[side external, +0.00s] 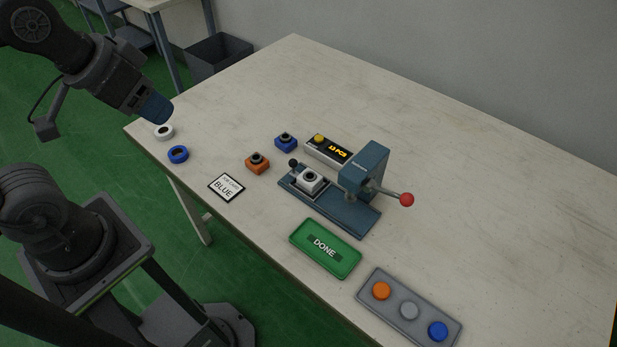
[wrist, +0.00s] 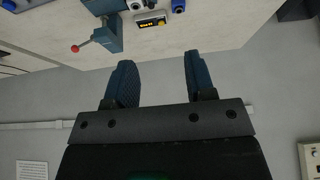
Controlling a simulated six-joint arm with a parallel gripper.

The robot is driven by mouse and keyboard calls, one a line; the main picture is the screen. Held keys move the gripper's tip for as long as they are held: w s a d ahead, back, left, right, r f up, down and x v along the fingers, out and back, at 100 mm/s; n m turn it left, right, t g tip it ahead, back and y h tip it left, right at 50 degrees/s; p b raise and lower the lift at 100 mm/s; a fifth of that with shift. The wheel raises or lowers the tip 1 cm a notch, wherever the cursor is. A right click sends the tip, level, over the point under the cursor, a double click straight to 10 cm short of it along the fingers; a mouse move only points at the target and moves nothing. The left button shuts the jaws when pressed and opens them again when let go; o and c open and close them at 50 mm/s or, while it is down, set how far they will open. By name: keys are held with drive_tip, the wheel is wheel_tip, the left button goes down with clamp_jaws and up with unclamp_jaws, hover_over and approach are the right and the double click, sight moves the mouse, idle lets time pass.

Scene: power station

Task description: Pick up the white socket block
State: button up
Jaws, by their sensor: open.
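The white socket block (side external: 309,182) has a dark round opening on top. It sits on the blue press base (side external: 352,219), left of the press head (side external: 364,170). It is partly cut off at the top edge of the wrist view (wrist: 135,5). My gripper (side external: 158,110) is above the far left end of the table, well apart from the block. Its blue fingers are spread with nothing between them in the wrist view (wrist: 160,75).
An orange block (side external: 257,163) and a blue block (side external: 286,142) stand near the press. A white ring (side external: 163,132) and blue ring (side external: 178,154) lie at left. The press lever has a red knob (side external: 407,199). A green tray (side external: 325,248) and button panel (side external: 409,310) lie in front.

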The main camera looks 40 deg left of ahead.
drive_tip(key=shift+o, duration=0.5)
drive_tip(key=o, duration=0.4)
drive_tip(key=shift+w, duration=0.1)
